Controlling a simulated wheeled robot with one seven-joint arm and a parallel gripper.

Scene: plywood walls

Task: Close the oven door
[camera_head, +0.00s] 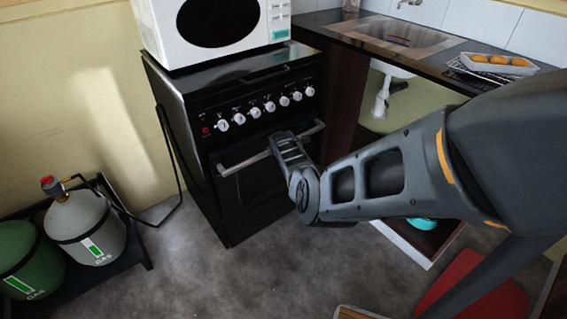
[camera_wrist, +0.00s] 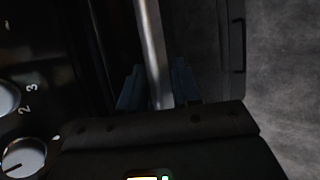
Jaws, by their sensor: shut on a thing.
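The black oven (camera_head: 190,130) stands against the wall with a row of white knobs on its front. Its door (camera_head: 250,192) is upright or nearly so below the knobs; I cannot tell whether a small gap is left at its top. A pale bar handle (camera_head: 240,163) runs across the top of the door. My gripper (camera_head: 284,143) is shut on the handle, right of its middle. In the wrist view, the handle (camera_wrist: 152,45) passes between the two fingers of my gripper (camera_wrist: 158,88). My arm hides the lower right of the door.
A white microwave (camera_head: 215,28) stands on the oven. Two gas bottles, one grey (camera_head: 85,228) and one green (camera_head: 28,260), stand at the left. A counter with a sink (camera_head: 405,35) and a tray of orange items (camera_head: 498,64) is at the right.

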